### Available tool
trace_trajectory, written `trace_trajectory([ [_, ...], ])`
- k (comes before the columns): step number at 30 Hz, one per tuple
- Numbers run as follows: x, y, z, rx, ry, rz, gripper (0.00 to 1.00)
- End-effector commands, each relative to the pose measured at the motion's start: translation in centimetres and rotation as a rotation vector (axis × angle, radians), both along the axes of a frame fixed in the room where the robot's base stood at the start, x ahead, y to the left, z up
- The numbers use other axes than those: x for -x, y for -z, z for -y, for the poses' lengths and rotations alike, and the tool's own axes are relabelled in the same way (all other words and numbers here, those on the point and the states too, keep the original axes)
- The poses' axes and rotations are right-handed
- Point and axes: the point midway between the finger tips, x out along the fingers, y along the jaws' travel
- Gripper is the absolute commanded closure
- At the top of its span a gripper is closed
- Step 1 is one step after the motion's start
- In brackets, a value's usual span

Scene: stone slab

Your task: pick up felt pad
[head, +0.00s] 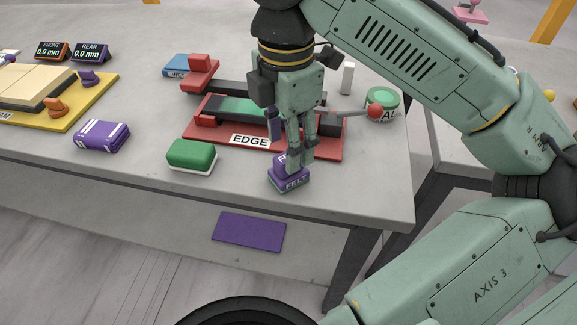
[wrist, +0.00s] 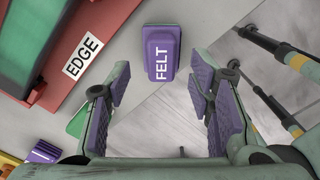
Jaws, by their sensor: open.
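The felt pad (head: 289,184) is a small purple block with a white FELT label, lying on the stone slab near its front edge. In the wrist view the felt pad (wrist: 162,50) lies ahead of the fingertips, roughly centred between them, with its label facing the camera. My gripper (head: 296,158) points down just above and behind the pad, overlapping its far part in the head view. In the wrist view my gripper (wrist: 158,88) is open, its purple finger pads spread apart with nothing between them. The head view does not show clearly how much height separates fingers and pad.
A red EDGE fixture (head: 325,148) stands close behind the pad. A green block (head: 191,154) and a purple block (head: 102,136) sit to the left. A round green container (head: 382,106) stands at the back right. The slab's front edge is close to the pad.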

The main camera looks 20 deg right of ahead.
Motion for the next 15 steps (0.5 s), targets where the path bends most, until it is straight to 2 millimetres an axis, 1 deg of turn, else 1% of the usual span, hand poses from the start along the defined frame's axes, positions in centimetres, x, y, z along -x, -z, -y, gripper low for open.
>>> trace_trajectory([
  [3, 0.3, 1.8, 0.3, 0.002, 0.003, -0.004, 0.52],
  [7, 0.2, 3.6, 0.2, 0.000, 0.000, -0.002, 0.52],
  [10, 0.2, 4.2, 0.3, 0.000, 0.001, 0.000, 0.52],
  [15, 0.2, 4.3, 0.2, -0.001, 0.001, 0.000, 0.52],
])
